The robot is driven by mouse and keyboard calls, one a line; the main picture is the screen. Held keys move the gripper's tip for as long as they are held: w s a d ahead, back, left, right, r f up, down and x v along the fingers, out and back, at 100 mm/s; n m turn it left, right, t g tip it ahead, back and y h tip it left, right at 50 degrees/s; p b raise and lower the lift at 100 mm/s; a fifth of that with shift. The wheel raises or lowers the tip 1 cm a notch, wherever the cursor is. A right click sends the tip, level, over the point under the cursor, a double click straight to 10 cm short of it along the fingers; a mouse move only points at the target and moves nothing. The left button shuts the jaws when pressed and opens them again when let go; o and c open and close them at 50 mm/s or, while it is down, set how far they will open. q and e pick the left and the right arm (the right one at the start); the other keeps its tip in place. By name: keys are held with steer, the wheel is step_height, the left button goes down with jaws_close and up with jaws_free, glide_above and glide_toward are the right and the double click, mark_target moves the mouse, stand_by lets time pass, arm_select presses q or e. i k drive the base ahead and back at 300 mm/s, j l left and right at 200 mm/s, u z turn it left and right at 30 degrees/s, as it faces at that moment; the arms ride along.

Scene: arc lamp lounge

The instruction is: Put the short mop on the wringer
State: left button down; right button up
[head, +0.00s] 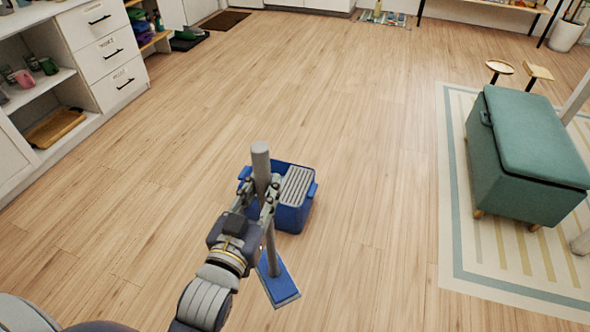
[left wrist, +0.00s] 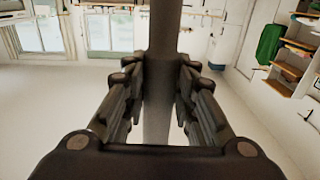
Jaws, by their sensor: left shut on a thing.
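The short mop has a grey handle (head: 260,160) and a flat blue head (head: 279,282). It stands nearly upright, with its head low, in front of the blue bucket (head: 292,217). My left gripper (head: 264,193) is shut on the upper part of the handle. In the left wrist view the handle (left wrist: 165,30) runs between the two fingers (left wrist: 163,90). The wringer (head: 298,185) is the grey ribbed plate at the bucket's right side. The mop head is apart from it, nearer to me. I cannot tell whether the head touches the floor. My right gripper is out of view.
A green storage bench (head: 530,140) stands on a striped rug (head: 460,230) at the right, with small round and square-topped stands behind it. White drawers (head: 105,45) and shelves line the left. The wooden floor around the bucket is clear.

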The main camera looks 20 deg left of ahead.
mark_target(295, 186)
steer(key=z, duration=0.2)
steer(key=i+j+z, duration=0.1)
steer(key=j+z, duration=0.75)
steer(key=j, duration=0.3)
